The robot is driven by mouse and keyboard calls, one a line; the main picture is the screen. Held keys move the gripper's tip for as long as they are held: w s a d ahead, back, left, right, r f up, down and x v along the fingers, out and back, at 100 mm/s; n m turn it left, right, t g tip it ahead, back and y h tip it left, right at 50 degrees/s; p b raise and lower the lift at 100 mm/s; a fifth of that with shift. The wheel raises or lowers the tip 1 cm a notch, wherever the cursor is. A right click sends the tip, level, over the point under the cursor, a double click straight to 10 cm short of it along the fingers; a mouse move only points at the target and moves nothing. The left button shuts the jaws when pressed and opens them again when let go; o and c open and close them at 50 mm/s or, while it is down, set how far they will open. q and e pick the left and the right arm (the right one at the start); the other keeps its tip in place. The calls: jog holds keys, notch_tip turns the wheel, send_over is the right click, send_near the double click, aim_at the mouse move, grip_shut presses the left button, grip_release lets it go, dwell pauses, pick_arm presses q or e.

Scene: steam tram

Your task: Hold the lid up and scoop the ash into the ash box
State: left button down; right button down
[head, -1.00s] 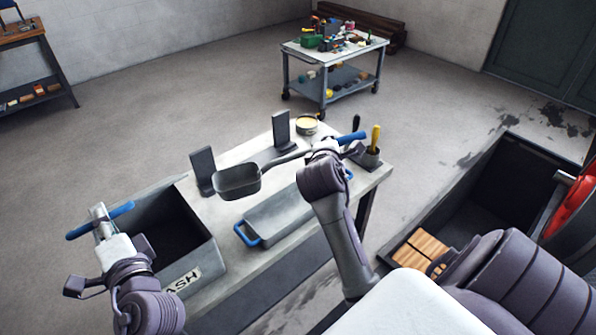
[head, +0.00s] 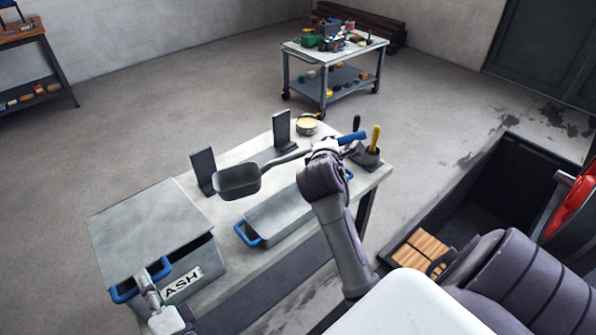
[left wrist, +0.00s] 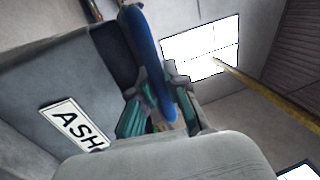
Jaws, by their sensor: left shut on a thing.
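The ash box (head: 205,262), marked ASH, stands at the left end of the work table. Its flat grey lid (head: 150,228) lies over the top and hides the inside; a dark gap shows below its front edge. My left gripper (head: 150,284) is shut on the lid's blue handle (head: 125,294), which also runs between the fingers (left wrist: 155,95) in the left wrist view (left wrist: 150,60). My right gripper (head: 325,152) appears closed around the handle of the dark scoop (head: 238,181), over the table. A grey tray (head: 285,222) with blue handles sits below; I cannot clearly make out ash.
Two dark upright plates (head: 203,170) (head: 281,130) stand behind the scoop. A cart (head: 333,70) stands behind. A dark pit (head: 490,190) lies right.

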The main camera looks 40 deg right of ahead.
pick_arm(q)
jog(key=shift+f, duration=0.35)
jog(key=c, duration=1)
grip_release()
jog(key=shift+r, duration=0.1)
jog(key=shift+c, duration=0.2)
jog(key=s+f, duration=0.2)
jog(key=s, duration=1)
jog(key=shift+d+f, duration=0.2)
